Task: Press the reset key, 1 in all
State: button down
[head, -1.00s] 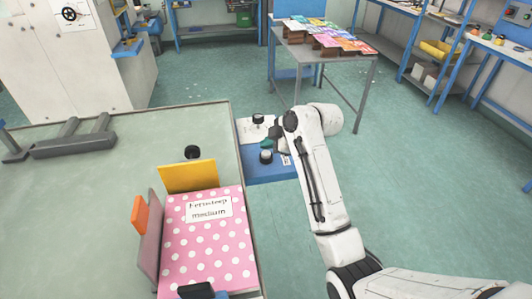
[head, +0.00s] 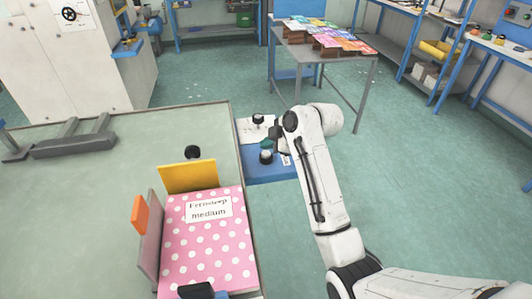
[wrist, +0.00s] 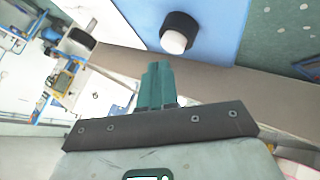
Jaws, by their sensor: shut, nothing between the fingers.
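A blue panel (head: 270,174) with a white section sits beside the right edge of the grey-green table. On its blue part stands a short black key with a pale top (head: 266,157), which also shows in the wrist view (wrist: 178,33). A second black knob (head: 258,118) stands on the white part. I cannot read which one is the reset key. My gripper (head: 267,143) is over the panel, close to the pale-topped key. In the wrist view its teal fingers (wrist: 157,80) are together and empty, apart from that key in the picture; their exact height above the panel is unclear.
A pink dotted box (head: 208,250) labelled "medium", a yellow board (head: 187,176) and an orange piece (head: 140,215) stand on the table (head: 100,190). A grey bracket (head: 75,145) lies farther left. A side table (head: 310,48) with coloured sheets stands behind. Open floor lies right.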

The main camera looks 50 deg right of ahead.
aim_at(268, 155)
jog(key=shift+f, duration=0.4)
jog(key=shift+f+b, duration=0.4)
jog(key=shift+f, duration=0.2)
dwell(0.9)
dwell(0.4)
jog(key=shift+r+p, duration=0.95)
jog(key=shift+r, duration=0.1)
notch_tip(268, 155, up, 5)
jog(key=p, duration=0.4)
dwell(0.5)
